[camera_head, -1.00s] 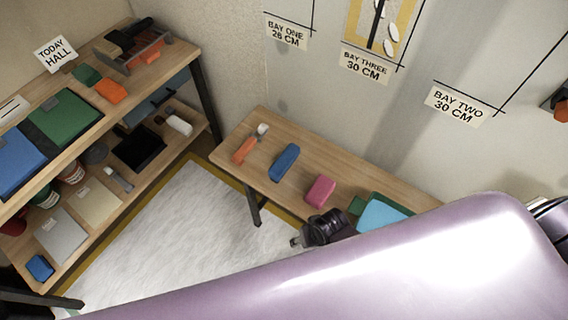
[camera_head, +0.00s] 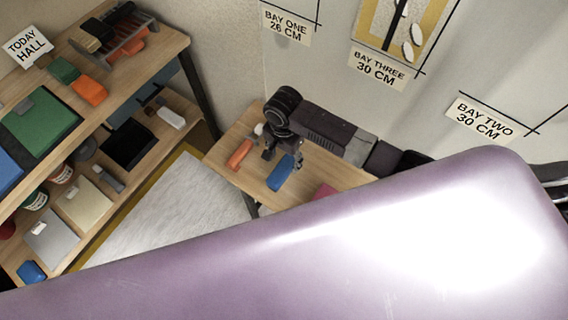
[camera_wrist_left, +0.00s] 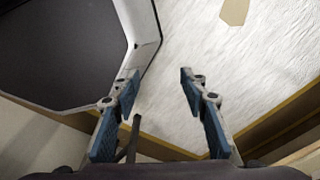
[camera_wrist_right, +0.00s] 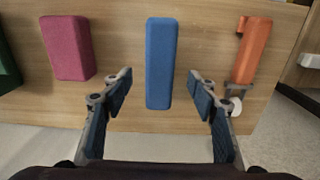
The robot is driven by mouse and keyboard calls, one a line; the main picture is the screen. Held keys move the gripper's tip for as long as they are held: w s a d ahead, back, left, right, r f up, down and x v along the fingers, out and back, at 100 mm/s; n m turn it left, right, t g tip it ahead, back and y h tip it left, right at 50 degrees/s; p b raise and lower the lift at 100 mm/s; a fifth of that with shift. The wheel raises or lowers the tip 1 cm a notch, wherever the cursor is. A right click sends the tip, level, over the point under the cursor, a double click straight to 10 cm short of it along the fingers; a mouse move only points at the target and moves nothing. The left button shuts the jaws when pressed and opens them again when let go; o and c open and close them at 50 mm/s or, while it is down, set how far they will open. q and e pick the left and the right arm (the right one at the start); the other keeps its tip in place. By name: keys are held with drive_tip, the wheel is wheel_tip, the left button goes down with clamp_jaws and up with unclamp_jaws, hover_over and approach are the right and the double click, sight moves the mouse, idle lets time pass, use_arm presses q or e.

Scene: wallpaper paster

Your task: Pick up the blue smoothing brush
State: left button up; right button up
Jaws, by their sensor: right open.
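The blue smoothing brush (camera_head: 281,172) is a long blue block lying on the wooden bench (camera_head: 233,161), and it also shows in the right wrist view (camera_wrist_right: 160,62). My right gripper (camera_head: 268,154) is over the bench beside the brush in the head view. In the right wrist view the open fingers (camera_wrist_right: 161,84) stand either side of the brush's near end, with nothing between the pads that I can see gripped. My left gripper (camera_wrist_left: 157,75) is open and empty above the white floor sheet; it is not seen in the head view.
An orange-handled tool (camera_wrist_right: 253,50) lies right of the brush and a pink block (camera_wrist_right: 67,48) left of it in the right wrist view. A shelf unit (camera_head: 165,68) with several tools stands at the left. My large pale body part covers the lower head view.

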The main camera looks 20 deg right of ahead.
sight(284, 165)
wheel_tip(284, 165, down, 3)
drive_tip(key=shift+s, duration=0.15)
wheel_tip(284, 165, down, 4)
drive_tip(key=shift+r, duration=0.2)
drive_tip(key=c, duration=0.9)
use_arm(q)
drive_tip(key=shift+s+a+f, duration=0.1)
drive_tip(key=shift+s+a, duration=0.1)
drive_tip(key=shift+s, duration=0.55)
use_arm(e)
drive_tip(key=shift+w, duration=0.2)
clamp_jaws()
drive_tip(key=shift+r, duration=0.1)
use_arm(q)
drive_tip(key=shift+w+r+p, duration=0.1)
drive_tip(key=shift+r+p, duration=0.4)
drive_tip(key=shift+r, duration=0.05)
use_arm(e)
wheel_tip(284, 165, up, 20)
